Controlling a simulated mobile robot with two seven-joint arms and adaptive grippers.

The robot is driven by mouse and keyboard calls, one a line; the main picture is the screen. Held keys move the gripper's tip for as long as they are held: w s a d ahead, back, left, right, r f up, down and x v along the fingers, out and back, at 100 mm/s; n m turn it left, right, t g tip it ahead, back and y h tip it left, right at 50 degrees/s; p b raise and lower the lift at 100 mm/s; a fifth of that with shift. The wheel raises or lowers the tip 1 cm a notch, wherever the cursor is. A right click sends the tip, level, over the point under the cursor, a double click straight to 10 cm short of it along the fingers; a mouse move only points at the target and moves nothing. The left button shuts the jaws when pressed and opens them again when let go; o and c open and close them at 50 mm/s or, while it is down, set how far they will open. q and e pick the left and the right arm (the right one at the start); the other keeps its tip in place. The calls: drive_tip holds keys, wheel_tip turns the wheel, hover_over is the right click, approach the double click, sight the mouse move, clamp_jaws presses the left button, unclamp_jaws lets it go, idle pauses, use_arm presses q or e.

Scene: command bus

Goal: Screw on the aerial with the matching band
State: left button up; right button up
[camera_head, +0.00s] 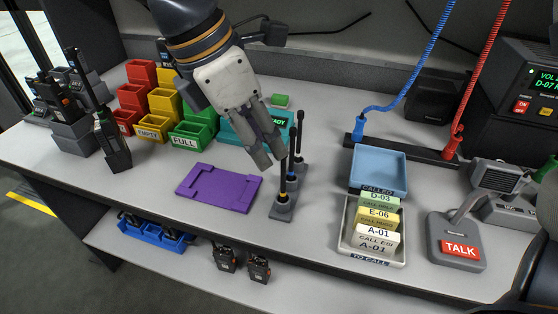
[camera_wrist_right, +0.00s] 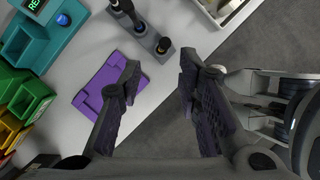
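A grey stand (camera_head: 283,208) holds upright black aerials (camera_head: 291,155) near the middle of the bench's front; a blue band shows on one. A black handheld radio (camera_head: 116,148) with a tall black rod stands on the bench at left. My right gripper (camera_head: 264,150) hangs just behind and left of the aerials, pointing down. In the right wrist view its fingers (camera_wrist_right: 158,82) are wide apart with nothing between them. My left gripper is not in view.
A purple tray (camera_head: 218,188) lies left of the stand. Coloured bins (camera_head: 190,133) and a teal box (camera_head: 240,130) are behind. A blue tray (camera_head: 379,168), card tray (camera_head: 345,240) and TALK microphone (camera_head: 457,240) fill the right. Two radios (camera_head: 258,268) sit below the bench's front edge.

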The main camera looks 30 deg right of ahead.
sight(283, 181)
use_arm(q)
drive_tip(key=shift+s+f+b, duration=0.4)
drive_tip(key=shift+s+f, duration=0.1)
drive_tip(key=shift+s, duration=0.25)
use_arm(e)
drive_tip(key=x, duration=0.2)
drive_tip(key=d+x, duration=0.1)
drive_tip(key=x, duration=0.2)
drive_tip(key=shift+s, duration=0.2)
drive_tip(key=shift+f, duration=0.1)
drive_tip(key=x, duration=0.5)
drive_tip(key=shift+d+b, duration=0.15)
drive_tip(key=shift+b, duration=0.25)
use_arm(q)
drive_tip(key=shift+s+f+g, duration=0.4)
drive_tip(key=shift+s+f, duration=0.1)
use_arm(e)
clamp_jaws()
